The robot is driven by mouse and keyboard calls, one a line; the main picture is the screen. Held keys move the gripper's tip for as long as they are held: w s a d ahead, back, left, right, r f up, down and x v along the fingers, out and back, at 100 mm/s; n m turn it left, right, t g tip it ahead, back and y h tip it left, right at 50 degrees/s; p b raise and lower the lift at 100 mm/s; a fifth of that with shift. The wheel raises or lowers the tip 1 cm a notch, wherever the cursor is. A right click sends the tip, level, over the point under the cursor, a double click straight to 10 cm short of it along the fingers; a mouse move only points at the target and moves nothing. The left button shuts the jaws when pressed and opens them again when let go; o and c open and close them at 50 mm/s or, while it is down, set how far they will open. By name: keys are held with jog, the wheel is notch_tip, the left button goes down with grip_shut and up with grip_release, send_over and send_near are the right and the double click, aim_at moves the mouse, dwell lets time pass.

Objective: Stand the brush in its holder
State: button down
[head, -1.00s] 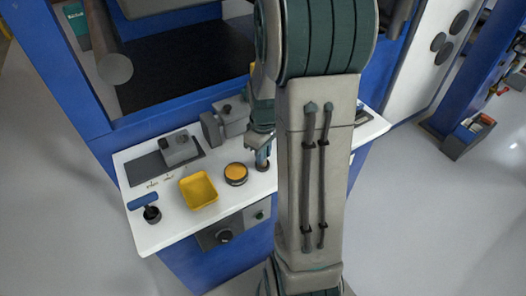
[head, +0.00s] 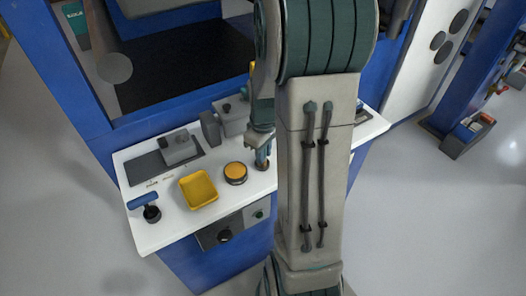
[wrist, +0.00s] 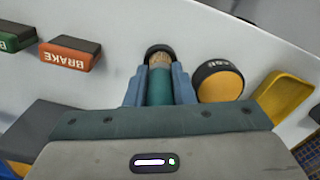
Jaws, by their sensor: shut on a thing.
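My gripper (head: 263,153) is over the white counter, partly hidden by my arm in the head view. In the wrist view my gripper (wrist: 158,84) is shut on the brush (wrist: 160,86), which has a teal part between the fingers and a pale tan part beyond them. The dark round holder (wrist: 160,50) shows as a rim around the brush's far end. The holder also shows as a small dark shape (head: 262,166) just below the fingers in the head view. I cannot tell how deep the brush's end sits in it.
A yellow-topped round tin (head: 236,173) stands close left of the gripper, then a yellow tray (head: 199,190). A blue-handled tool (head: 143,201) is by a black cup (head: 152,214) at the left. Grey devices (head: 180,148) stand behind. An orange BRAKE block (wrist: 70,52) shows in the wrist view.

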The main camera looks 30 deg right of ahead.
jog(key=shift+f, duration=0.1)
jog(key=c, duration=0.8)
grip_release()
jog(key=shift+o, duration=0.2)
jog(key=shift+r+p, duration=2.7)
jog(key=shift+r, duration=0.85)
jog(key=shift+a, duration=0.1)
